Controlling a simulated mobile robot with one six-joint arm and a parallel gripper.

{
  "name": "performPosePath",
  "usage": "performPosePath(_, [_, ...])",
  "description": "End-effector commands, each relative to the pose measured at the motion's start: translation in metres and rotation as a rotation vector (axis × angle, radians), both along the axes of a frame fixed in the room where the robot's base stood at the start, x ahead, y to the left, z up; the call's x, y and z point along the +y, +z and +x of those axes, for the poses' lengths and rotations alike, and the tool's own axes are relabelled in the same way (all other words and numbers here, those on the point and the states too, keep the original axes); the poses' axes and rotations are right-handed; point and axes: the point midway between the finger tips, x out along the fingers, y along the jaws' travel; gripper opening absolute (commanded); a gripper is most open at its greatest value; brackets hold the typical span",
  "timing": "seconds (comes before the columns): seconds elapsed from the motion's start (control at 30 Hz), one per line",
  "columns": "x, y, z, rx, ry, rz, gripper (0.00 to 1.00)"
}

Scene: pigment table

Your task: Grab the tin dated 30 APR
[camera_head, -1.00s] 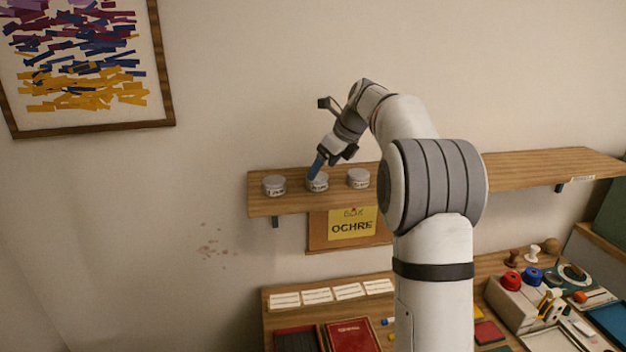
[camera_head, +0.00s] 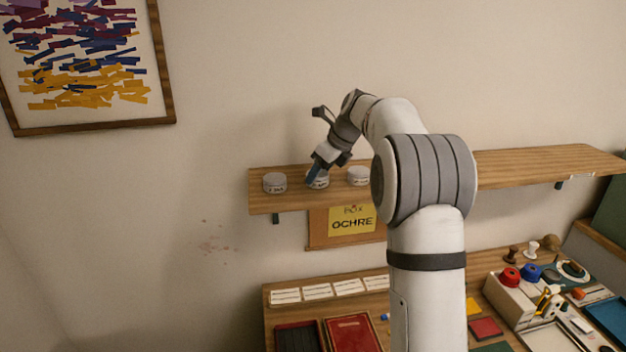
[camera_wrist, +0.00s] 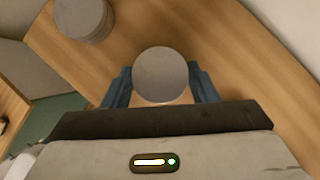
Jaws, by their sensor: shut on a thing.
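Three round grey tins with pale labels stand in a row on the wooden wall shelf. My gripper (camera_head: 314,174) is at the middle tin (camera_head: 319,182), its blue fingers reaching down onto it. In the wrist view the same tin (camera_wrist: 160,74) sits between the two blue fingers (camera_wrist: 160,88), which are shut on it. The left tin (camera_head: 275,183) and the right tin (camera_head: 358,175) stand apart from it. One neighbouring tin (camera_wrist: 82,18) shows at the top left of the wrist view. The label dates are too small to read.
The shelf (camera_head: 530,161) runs on to the right, mostly bare. Below it hangs a board with a yellow OCHRE note (camera_head: 352,221).

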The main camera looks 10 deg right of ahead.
Motion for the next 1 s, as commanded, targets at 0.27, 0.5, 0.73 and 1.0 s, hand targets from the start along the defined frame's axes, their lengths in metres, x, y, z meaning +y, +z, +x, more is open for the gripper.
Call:
performPosePath(0.27, [0.0, 0.001, 0.0, -0.001, 0.0, 0.0, 0.29])
performPosePath(0.5, [-0.001, 0.012, 0.001, -0.003, -0.001, 0.0, 0.29])
performPosePath(0.73, [-0.001, 0.055, 0.001, -0.005, -0.001, -0.001, 0.29])
performPosePath(1.0, [-0.001, 0.093, 0.001, -0.002, 0.001, -0.001, 0.29])
